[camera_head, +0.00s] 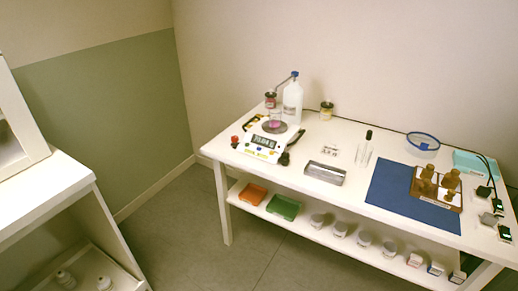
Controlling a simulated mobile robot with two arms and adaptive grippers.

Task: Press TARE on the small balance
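A white balance (258,150) stands at the left end of the white table, with a grey display (264,142) on its front and small coloured keys below it. The key labels are too small to read. A glass vessel with pink contents (275,118) is on its round dark pan. A dark object (285,157) lies against the balance's right side. Two small dark devices with green lights, one of them here (504,233), are at the table's right end; I cannot tell what they are. Neither of my grippers is in view.
A white wash bottle (293,101) stands behind the balance, and a red-topped item (235,141) is to its left. A metal tray (325,173), a blue mat (382,188) and a rack of brown bottles (420,197) are to the right. The floor (215,235) in front is clear.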

